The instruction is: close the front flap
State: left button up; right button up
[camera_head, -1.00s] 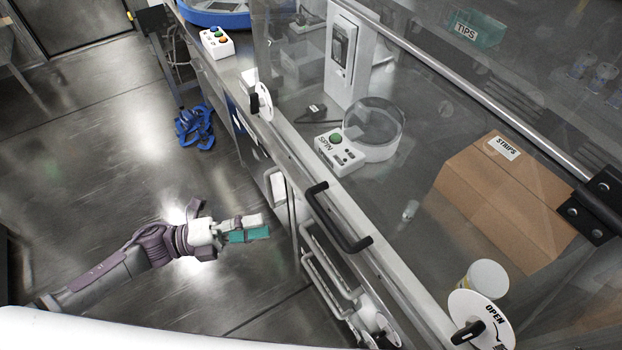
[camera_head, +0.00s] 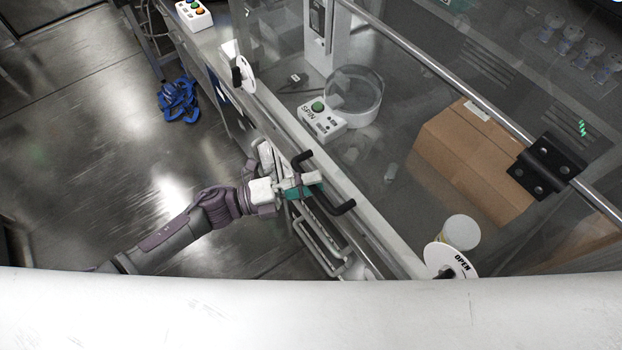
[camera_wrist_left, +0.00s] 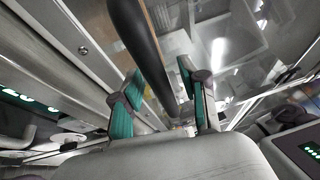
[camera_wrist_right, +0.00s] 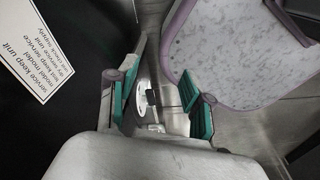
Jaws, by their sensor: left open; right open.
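The front flap is a clear panel (camera_head: 400,130) with a pale lower frame (camera_head: 375,225) and a black bar handle (camera_head: 342,209). My left gripper (camera_head: 307,187) is at this handle. In the left wrist view the black handle (camera_wrist_left: 140,40) runs between the two teal fingers of the left gripper (camera_wrist_left: 163,85), which are apart; I cannot tell whether they touch it. My right gripper (camera_wrist_right: 160,92) is open and empty in the right wrist view, and is outside the head view.
White dials with black knobs sit at the frame's two ends, one upper (camera_head: 247,75) and one lower marked OPEN (camera_head: 436,256). Behind the panel are a SPIN device (camera_head: 322,120), a cardboard box (camera_head: 470,160) and a white-lidded jar (camera_head: 461,232). Open floor (camera_head: 90,180) lies left.

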pick_arm(q)
grip_shut()
pick_arm(e)
jog(key=shift+s+d, duration=0.5)
